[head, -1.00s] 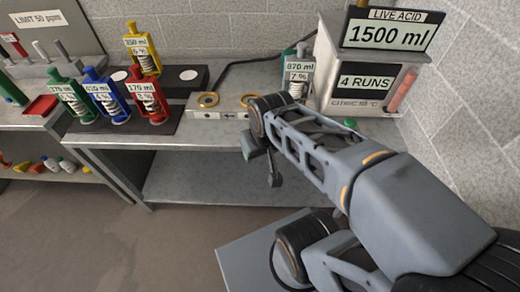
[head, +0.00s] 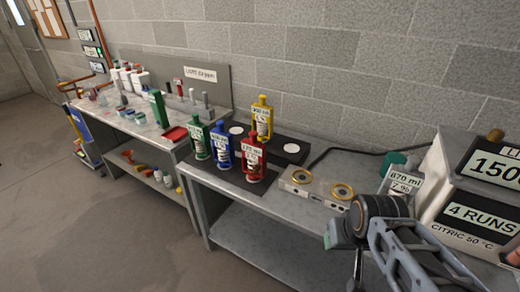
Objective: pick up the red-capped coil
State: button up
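The red-capped coil (head: 254,160) stands upright in a red frame with a label, on a dark mat (head: 238,182) on the bench. Blue (head: 222,150), green (head: 197,142) and yellow (head: 262,120) ones of the same kind stand close to it: blue and green to its left, yellow behind. My gripper (head: 348,252) is at the lower right, in front of the bench edge and well apart from the red-capped coil. Its fingers are small, dark and partly cut off by the frame, so its opening is unclear. I see nothing held in it.
A white block with two yellow rings (head: 315,187) sits right of the red coil. A teal-capped coil (head: 398,178) and a citric bath box (head: 470,190) stand farther right. A red tray (head: 174,134) is on the left bench. Floor at left is clear.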

aim_at(252, 150)
jog(key=z, duration=0.45)
jog(key=k, duration=1)
jog(key=u, duration=0.8)
jog(key=i, duration=1.1)
jog(key=u, duration=0.85)
